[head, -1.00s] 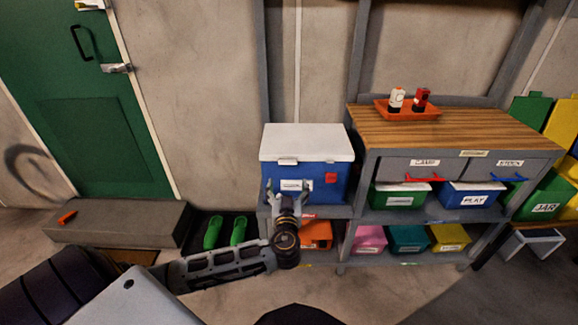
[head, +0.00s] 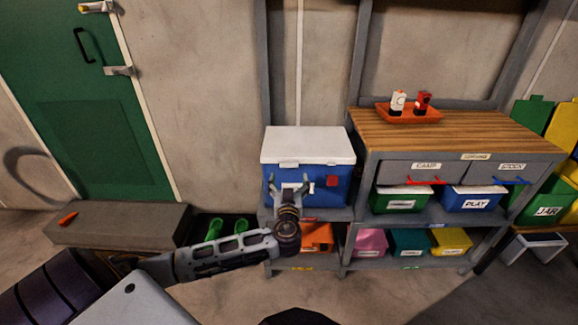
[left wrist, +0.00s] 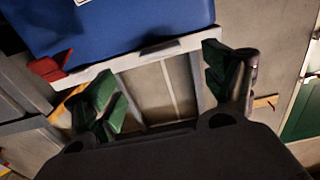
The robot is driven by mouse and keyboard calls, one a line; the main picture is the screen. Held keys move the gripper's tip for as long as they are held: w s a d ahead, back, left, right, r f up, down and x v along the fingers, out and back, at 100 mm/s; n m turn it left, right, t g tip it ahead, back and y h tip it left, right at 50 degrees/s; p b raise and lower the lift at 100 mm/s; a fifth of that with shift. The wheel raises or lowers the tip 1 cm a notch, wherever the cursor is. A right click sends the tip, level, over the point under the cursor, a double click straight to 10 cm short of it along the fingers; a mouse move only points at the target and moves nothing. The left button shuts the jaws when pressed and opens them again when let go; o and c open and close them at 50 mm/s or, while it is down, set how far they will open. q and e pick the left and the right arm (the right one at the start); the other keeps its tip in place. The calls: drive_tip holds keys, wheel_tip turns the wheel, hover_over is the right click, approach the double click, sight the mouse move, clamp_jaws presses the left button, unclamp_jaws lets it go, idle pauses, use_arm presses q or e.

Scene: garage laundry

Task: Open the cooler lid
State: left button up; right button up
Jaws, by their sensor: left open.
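The blue cooler (head: 340,176) stands on the left part of the grey shelf unit, with its white lid (head: 308,145) down and closed. A small pale front latch (head: 289,164) hangs at the lid's front edge. My left gripper (head: 290,181) is open and empty in front of the cooler, its fingers just below the latch. In the left wrist view, the cooler (left wrist: 120,18) fills the top and its pale lid edge (left wrist: 190,43) runs across between the open fingers (left wrist: 166,88). I cannot tell whether they touch it. My right gripper is not in view.
A wooden worktop (head: 450,133) with an orange tray (head: 409,114) is right of the cooler. Labelled bins, such as the green bin (head: 400,203), fill the shelves below. A grey step (head: 120,224) and green door (head: 85,120) are left. Wall lies behind the cooler.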

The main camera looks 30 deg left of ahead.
sight(289, 166)
use_arm(q)
drive_tip(key=shift+b+x, duration=0.4)
drive_tip(key=shift+x, duration=4.35)
drive_tip(key=shift+c, duration=0.4)
drive_tip(key=shift+s+a+r, duration=0.1)
drive_tip(key=shift+r, duration=0.1)
drive_tip(key=c, duration=1.4)
drive_tip(key=shift+r, duration=0.1)
drive_tip(key=shift+r, duration=0.2)
